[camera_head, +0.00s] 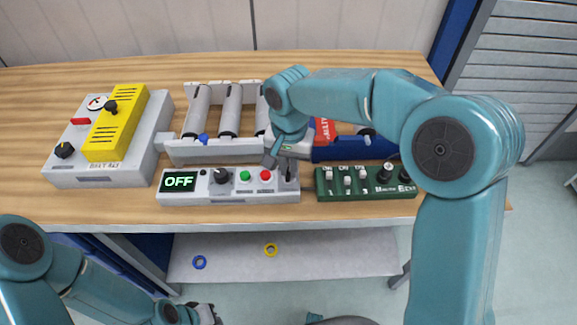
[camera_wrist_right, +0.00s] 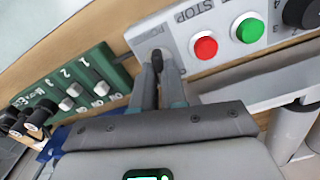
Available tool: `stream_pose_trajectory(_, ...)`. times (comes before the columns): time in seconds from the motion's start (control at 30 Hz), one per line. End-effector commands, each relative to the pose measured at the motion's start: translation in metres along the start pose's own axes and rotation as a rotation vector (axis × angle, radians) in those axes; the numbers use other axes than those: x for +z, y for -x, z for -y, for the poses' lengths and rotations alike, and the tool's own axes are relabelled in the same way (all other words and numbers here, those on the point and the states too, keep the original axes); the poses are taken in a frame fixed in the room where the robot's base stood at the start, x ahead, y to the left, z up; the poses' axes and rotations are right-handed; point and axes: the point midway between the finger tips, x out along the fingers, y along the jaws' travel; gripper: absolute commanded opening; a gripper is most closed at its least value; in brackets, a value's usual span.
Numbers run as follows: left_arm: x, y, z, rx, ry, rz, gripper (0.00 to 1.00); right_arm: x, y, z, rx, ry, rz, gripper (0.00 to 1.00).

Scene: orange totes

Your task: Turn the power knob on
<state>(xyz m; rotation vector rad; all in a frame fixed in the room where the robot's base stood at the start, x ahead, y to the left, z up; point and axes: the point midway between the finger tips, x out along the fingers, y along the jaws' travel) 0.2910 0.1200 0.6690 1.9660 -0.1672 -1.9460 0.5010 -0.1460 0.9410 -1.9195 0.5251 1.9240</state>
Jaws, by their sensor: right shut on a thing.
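A white control panel (camera_head: 200,199) sits near the table's front edge, with an OFF display (camera_head: 179,182) at its left. It carries a black dial (camera_head: 222,176), a green button (camera_head: 244,176) and a red button (camera_head: 265,175). At its right end stands a small dark knob or lever (camera_head: 289,174). My right gripper (camera_wrist_right: 158,72) is shut on this dark piece (camera_wrist_right: 157,60). The STOP lettering and red button (camera_wrist_right: 205,48) lie beside it in the right wrist view. My left gripper (camera_head: 207,313) is low at the bottom edge, mostly cut off. The label of the gripped piece is not readable.
A green switch box (camera_head: 340,190) stands close to the panel's right. A grey box with a yellow block (camera_head: 115,125) stands at left. A grey rack of rollers (camera_head: 180,152) and a blue bin (camera_head: 335,153) are behind. Rings lie on the shelf below (camera_head: 232,262).

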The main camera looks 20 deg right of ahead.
Motion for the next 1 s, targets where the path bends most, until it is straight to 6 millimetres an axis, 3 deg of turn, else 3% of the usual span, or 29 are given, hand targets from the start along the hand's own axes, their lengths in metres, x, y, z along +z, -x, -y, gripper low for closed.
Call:
stream_pose_trajectory(0.5, 0.000, -0.012, 0.004, 0.000, 0.000, 0.000, 0.00, 0.001, 0.001, -0.002, -0.002, -0.411, 0.000, 0.00)
stream_pose_trajectory(1.0, 0.000, -0.014, 0.005, 0.000, 0.000, 0.000, 0.00, 0.001, 0.003, -0.002, -0.005, -0.548, -0.001, 0.00)
